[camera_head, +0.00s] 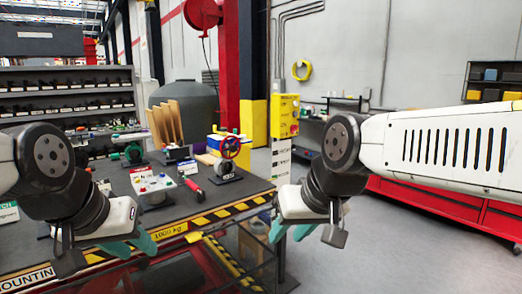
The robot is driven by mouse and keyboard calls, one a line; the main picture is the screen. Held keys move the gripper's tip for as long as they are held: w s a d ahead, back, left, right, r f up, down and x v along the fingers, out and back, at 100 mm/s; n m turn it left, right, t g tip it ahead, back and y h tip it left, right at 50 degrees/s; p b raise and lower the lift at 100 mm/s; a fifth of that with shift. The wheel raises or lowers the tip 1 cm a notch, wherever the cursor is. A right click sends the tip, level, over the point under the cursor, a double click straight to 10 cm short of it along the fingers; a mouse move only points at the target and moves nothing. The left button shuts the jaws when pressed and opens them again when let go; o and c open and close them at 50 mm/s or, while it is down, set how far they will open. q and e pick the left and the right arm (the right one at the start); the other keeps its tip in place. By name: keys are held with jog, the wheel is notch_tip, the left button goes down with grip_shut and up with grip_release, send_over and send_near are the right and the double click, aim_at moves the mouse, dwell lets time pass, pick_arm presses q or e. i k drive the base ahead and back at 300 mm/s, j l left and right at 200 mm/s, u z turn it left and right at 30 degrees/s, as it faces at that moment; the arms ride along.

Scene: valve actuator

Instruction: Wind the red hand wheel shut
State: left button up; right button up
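The red hand wheel (231,147) stands upright on a dark mount (226,169) near the back right of the workbench (232,195). I cannot tell how far it is turned. My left gripper (132,247) hangs at the bench's front edge, to the left of the wheel and nearer to me. Its two teal fingers are apart and nothing shows between them. My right gripper (289,232) is right of the bench's right corner, also nearer to me than the wheel. Its teal fingers are apart and empty. Neither gripper touches the wheel.
A control box (153,188) with buttons and a red-handled tool (192,188) lie left of the wheel. A green-handled device (130,148) stands farther left. A yellow switch box (285,116) is on a post behind. Red cabinets (440,203) stand at right, with open floor before them.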

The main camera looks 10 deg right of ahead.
aim_at(233, 148)
jog(key=z, duration=0.15)
jog(key=i+j, duration=0.15)
jog(key=i, duration=0.25)
jog(key=i+j+z, duration=0.1)
jog(key=i, duration=0.25)
jog(key=i+j, duration=0.15)
jog(key=i, duration=0.25)
